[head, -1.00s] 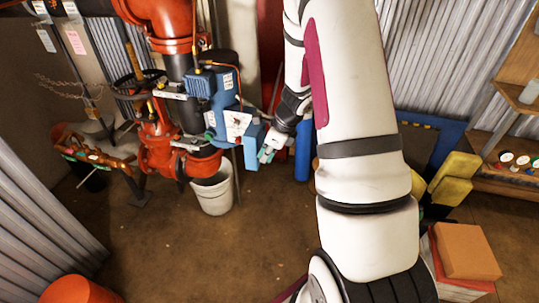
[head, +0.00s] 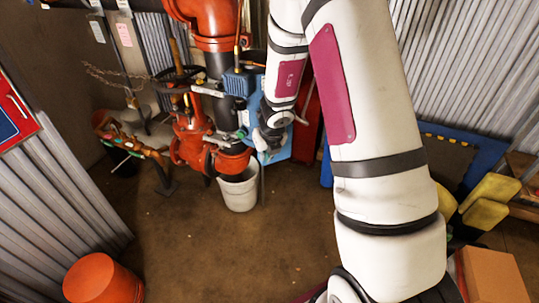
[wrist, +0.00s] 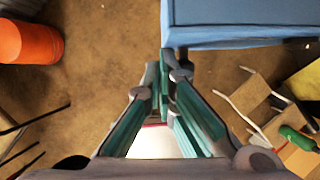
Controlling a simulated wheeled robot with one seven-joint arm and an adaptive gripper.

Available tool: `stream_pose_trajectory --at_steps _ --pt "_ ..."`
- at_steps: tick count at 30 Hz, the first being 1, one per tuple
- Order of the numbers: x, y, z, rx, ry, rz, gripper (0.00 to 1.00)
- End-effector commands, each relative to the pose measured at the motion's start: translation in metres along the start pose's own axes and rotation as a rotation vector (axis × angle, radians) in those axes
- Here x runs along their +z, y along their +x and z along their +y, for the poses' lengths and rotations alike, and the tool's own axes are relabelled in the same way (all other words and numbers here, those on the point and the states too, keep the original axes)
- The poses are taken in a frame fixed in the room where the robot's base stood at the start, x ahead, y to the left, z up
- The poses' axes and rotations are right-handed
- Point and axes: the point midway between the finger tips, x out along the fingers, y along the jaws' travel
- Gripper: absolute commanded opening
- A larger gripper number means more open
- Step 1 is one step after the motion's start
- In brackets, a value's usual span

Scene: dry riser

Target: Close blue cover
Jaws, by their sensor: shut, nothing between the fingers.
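The blue box (head: 238,84) is mounted on the red and black pipework, left of my arm in the head view. A blue panel (head: 285,148), which looks like its cover, shows beside my wrist, partly hidden by the arm. In the wrist view, a flat blue surface (wrist: 240,18) fills the upper right, with its lower edge close to my fingertips. My gripper (wrist: 164,68) is shut and empty, just below and left of that surface's corner. I cannot tell whether it touches. In the head view my gripper (head: 262,154) is small and partly hidden against the blue.
A white bucket (head: 239,190) stands on the floor below the pipes. An orange-red drum (head: 103,279) is at the lower left. Yellow blocks (head: 487,202) and a cardboard box (head: 492,277) stand at the right. The middle floor is clear.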

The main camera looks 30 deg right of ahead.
Motion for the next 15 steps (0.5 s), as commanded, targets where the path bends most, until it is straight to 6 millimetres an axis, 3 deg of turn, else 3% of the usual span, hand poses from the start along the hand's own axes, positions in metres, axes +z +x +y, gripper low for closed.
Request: stream_pose_trajectory --at_steps 15 --pt "0.0089 0.0029 0.0055 -0.041 0.101 0.0 0.0"
